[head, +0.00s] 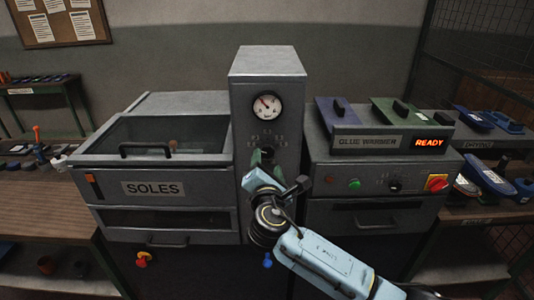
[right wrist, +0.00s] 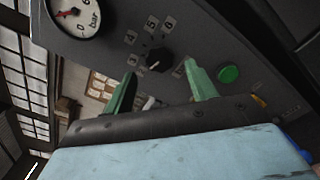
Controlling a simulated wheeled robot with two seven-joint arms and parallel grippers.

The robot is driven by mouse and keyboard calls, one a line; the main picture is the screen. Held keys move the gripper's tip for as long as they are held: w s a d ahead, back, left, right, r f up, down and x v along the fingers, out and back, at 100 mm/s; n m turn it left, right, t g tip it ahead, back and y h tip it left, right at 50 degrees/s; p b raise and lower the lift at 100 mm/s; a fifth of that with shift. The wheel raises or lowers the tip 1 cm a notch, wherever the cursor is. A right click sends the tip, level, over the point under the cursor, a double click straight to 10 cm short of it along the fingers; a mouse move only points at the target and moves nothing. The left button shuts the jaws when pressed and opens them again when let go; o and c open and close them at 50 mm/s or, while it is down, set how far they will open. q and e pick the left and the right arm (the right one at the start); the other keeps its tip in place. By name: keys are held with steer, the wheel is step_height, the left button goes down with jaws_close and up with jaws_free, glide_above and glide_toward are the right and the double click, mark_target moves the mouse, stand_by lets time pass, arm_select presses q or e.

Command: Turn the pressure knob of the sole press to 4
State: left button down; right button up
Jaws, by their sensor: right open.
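The sole press's grey column carries a round pressure gauge (head: 266,107) with a red needle; the gauge also shows in the right wrist view (right wrist: 75,17). The black pressure knob (right wrist: 159,60) is below the gauge, with small number labels (right wrist: 151,23) around part of it. A light mark shows on the knob, but I cannot tell which number it points to. My right gripper (right wrist: 160,84) is open, its green fingers on either side of the knob with gaps visible. In the head view my right gripper (head: 262,158) covers much of the knob area. My left gripper is not in view.
The SOLES drawer unit (head: 153,188) stands left of the column. The glue warmer (head: 366,143), with buttons and a lit READY display, stands right. A green button (right wrist: 229,73) is close to one finger in the right wrist view. Benches flank both sides.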

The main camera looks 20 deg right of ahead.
mark_target(267, 154)
steer(key=shift+x, duration=2.4)
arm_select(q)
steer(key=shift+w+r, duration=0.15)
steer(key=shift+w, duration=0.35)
arm_select(e)
steer(key=c, duration=1)
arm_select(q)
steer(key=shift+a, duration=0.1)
